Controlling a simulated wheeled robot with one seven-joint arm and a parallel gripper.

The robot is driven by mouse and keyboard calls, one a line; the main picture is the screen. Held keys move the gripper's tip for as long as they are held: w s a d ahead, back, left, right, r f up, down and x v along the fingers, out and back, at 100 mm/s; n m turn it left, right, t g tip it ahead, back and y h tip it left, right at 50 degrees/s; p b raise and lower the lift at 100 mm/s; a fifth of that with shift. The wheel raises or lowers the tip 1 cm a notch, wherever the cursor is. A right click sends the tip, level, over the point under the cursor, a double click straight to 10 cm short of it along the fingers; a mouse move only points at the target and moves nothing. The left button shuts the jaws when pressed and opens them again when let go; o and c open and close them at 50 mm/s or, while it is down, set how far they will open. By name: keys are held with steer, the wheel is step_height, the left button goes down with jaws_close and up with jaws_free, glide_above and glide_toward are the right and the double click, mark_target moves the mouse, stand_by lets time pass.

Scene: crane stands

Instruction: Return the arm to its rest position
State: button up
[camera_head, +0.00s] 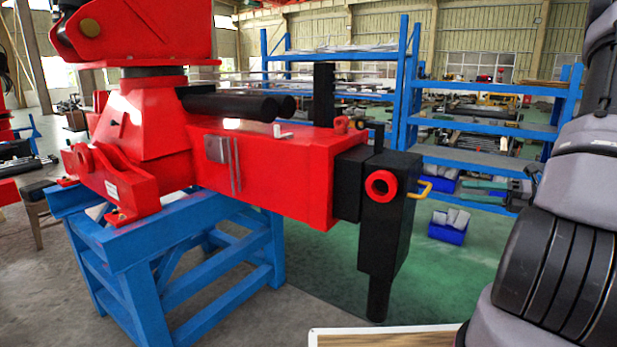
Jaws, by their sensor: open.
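My arm (560,245) fills the right edge of the head view, with grey and black ribbed links running from the top right corner to the bottom. A large red crane part (255,160) lies to the left of the arm, on a blue steel stand (150,262). A black outrigger leg (388,225) hangs at the crane part's right end, apart from my arm.
A wooden board with a pale edge (385,338) shows at the bottom. Blue shelving (480,127) and a blue bin (449,226) stand behind. Green floor (480,285) is clear between leg and arm.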

steer(key=s+a+r+n+g+h, duration=0.65)
steer(key=a+r+n, duration=0.35)
steer(key=a+n, duration=0.45)
steer(key=s+a+r+n+t+h, duration=0.1)
steer(key=s+r+n+t+h, duration=0.5)
steer(key=r+n, duration=0.5)
steer(key=shift+s+a+n+h, duration=0.4)
steer(key=shift+s+n, duration=0.55)
steer(key=shift+n, duration=1.8)
